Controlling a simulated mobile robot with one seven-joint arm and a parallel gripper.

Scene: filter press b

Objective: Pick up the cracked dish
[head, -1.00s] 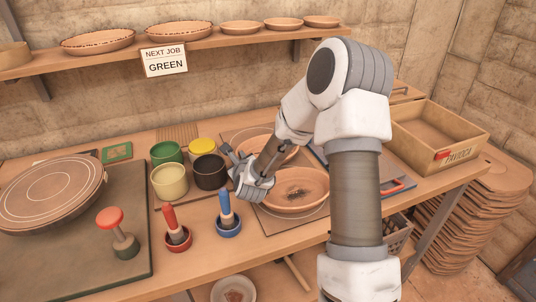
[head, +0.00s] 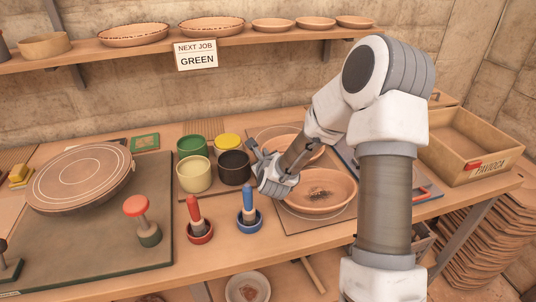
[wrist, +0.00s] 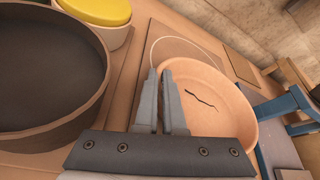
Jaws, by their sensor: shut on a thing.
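The cracked dish (wrist: 208,98) is a shallow round clay dish with a dark, jagged crack across its floor. In the head view the dish (head: 294,146) lies at the back of the mat, partly hidden by my arm. My gripper (wrist: 163,75) is at its left rim, with the two grey fingers close together and the rim between them. In the head view my gripper (head: 256,149) points toward the back of the bench, beside the dark pot. I cannot tell whether the dish is clear of the mat.
A second dish (head: 319,193) with a dark mark stands in front. A dark pot (head: 234,170) and a yellow-topped pot (head: 228,146) are close on the left. Red (head: 196,218) and blue (head: 250,213) handled tools stand nearer. A wooden crate (head: 466,140) is at the right.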

